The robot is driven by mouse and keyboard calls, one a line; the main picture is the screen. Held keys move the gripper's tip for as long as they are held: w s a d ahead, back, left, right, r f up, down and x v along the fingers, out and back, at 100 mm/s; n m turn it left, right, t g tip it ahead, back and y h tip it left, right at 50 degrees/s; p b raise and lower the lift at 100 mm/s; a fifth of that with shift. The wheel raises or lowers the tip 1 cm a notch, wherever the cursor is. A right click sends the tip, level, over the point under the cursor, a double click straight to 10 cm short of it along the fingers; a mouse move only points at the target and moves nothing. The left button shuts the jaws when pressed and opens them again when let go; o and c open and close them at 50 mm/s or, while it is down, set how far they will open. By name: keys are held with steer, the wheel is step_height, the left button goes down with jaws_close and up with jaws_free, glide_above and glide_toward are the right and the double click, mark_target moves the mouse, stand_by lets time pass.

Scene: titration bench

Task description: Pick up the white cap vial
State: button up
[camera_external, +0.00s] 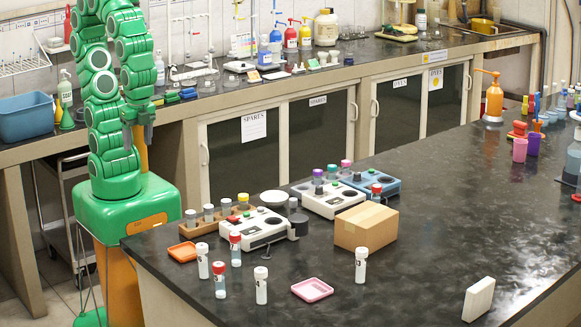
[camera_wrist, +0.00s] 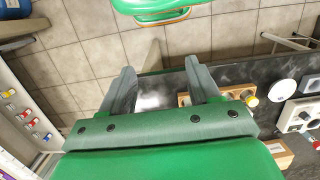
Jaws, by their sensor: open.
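Several white-capped vials stand upright on the dark bench: one (camera_external: 202,261) by the orange tray, one (camera_external: 261,286) nearer the front edge, and one (camera_external: 361,265) in front of the cardboard box. Two red-capped vials (camera_external: 235,249) (camera_external: 220,280) stand among them. My gripper (camera_external: 138,138) hangs fingers down above and left of the bench, well away from the vials. In the wrist view my gripper (camera_wrist: 160,68) is open and empty, with floor tiles and the bench edge behind it. I cannot make out the white-capped vials in that view.
The bench holds an orange tray (camera_external: 182,252), a pink tray (camera_external: 312,290), a cardboard box (camera_external: 366,228), a wooden vial rack (camera_external: 190,231), and white stirrers (camera_external: 258,224). A white block (camera_external: 479,299) stands at front right. The bench's middle right is clear.

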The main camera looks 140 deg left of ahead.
steer(key=w+d+n, duration=0.1)
steer(key=w+d, duration=0.1)
steer(key=w, duration=1.8)
steer(key=n+t, duration=0.1)
steer(key=t, duration=0.1)
glide_above(202, 246)
steer(key=f, duration=0.9)
steer(key=shift+s+a+f, duration=0.25)
steer(key=shift+s+a, duration=0.15)
steer(key=shift+w+d+f, duration=0.1)
steer(key=shift+w+f, duration=0.2)
steer(key=shift+f, duration=0.05)
steer(key=shift+s+d+f, duration=0.1)
steer(key=shift+f, duration=1.8)
steer(key=shift+d+f, duration=0.1)
steer(key=shift+f, duration=1.75)
steer(key=c, duration=1.1)
